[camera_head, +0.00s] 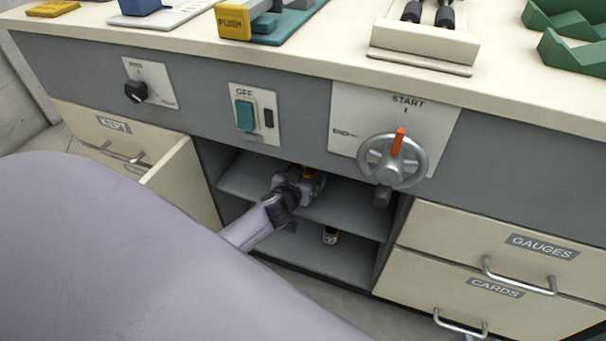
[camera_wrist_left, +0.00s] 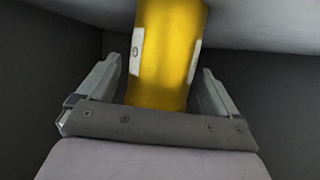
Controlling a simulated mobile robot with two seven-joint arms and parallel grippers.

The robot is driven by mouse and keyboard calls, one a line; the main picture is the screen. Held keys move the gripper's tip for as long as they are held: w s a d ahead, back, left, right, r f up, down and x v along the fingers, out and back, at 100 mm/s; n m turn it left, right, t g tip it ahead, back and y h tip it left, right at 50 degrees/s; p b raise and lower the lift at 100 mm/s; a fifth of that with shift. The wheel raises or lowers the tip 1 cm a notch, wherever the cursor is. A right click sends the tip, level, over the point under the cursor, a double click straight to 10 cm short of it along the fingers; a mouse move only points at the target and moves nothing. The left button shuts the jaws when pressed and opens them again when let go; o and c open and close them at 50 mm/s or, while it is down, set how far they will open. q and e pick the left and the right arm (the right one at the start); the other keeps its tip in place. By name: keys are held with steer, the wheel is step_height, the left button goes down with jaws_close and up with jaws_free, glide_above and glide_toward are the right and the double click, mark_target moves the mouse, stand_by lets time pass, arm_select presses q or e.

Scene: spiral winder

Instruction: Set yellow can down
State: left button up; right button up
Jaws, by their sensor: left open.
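The yellow can (camera_wrist_left: 165,55) stands between the two open fingers of my left gripper (camera_wrist_left: 160,90) in the left wrist view, with a gap on both sides. It has pale label patches; its top is cut off by the frame. My right gripper is not in view.
A small dark-and-pale can (camera_head: 330,236) stands on the lower shelf. An open cabinet door (camera_head: 185,185) is left of the opening. A handwheel (camera_head: 392,160) juts out above the right side. Drawers with handles (camera_head: 520,277) are at right.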

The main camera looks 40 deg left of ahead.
arm_select(q)
steer(key=shift+s+r+p, duration=0.2)
steer(key=shift+r+p, duration=0.05)
steer(key=shift+p, duration=0.05)
steer(key=p+v, duration=0.1)
steer(key=v, duration=0.3)
steer(key=p+v, duration=0.2)
steer(key=v, duration=0.5)
steer(key=shift+s, duration=0.25)
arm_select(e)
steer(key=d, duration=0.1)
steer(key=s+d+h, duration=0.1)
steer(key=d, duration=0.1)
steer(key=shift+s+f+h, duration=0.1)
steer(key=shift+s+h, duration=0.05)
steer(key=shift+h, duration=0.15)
arm_select(q)
steer(key=shift+d+r, duration=0.1)
